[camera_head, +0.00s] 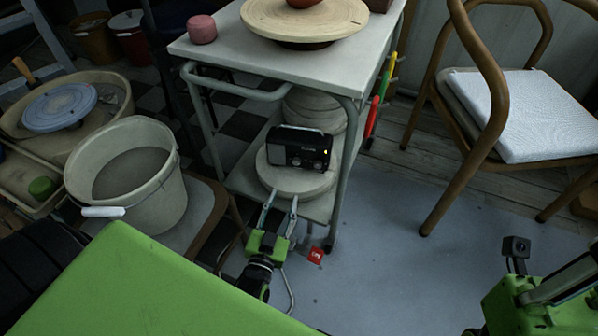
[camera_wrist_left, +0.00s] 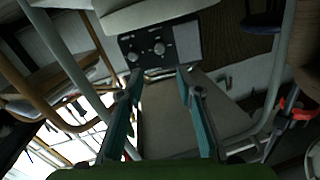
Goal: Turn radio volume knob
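A black radio (camera_head: 300,148) stands on a round cream board (camera_head: 268,179) on the trolley's lower shelf. Two round knobs (camera_head: 296,162) sit low on its front at the right.
The trolley's top (camera_head: 235,50) overhangs the radio, and its front leg (camera_head: 343,165) rises right of it. A bucket (camera_head: 130,180) stands at left and a chair (camera_head: 540,115) at right. Bare grey floor (camera_head: 390,270) lies in front.

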